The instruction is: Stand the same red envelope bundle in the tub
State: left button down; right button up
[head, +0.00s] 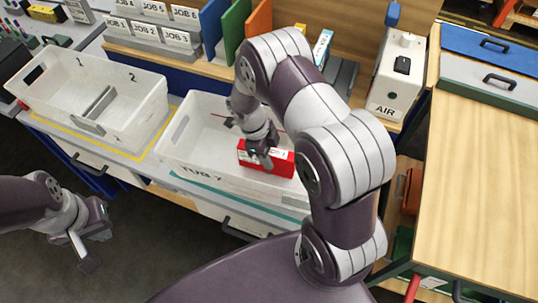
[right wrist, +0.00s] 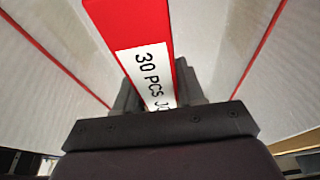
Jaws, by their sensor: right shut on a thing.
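The red envelope bundle (head: 280,160) is a red block with a white label. It also shows in the right wrist view (right wrist: 130,18), where the label reads "30 PCS". My right gripper (head: 262,154) is shut on it. The bundle shows within the outline of the white tub (head: 185,150), marked "TUB" on its front, toward its right part. Whether it touches the tub floor I cannot tell. My right arm hides the tub's right end. My left gripper (head: 84,254) is off to the left, away from the tub; its jaw opening is unclear.
A white bin (head: 140,112) with compartments 1 and 2 stands left of the tub. Labelled JOB boxes (head: 160,40) and upright coloured panels (head: 235,32) stand behind. An AIR unit (head: 393,90) and a wooden worktop (head: 480,180) are at right.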

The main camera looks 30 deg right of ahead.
jog(key=shift+f, duration=0.6)
jog(key=shift+w+f, duration=0.15)
jog(key=shift+f, duration=0.2)
jog(key=o, duration=1.2)
jog(key=shift+c, duration=0.2)
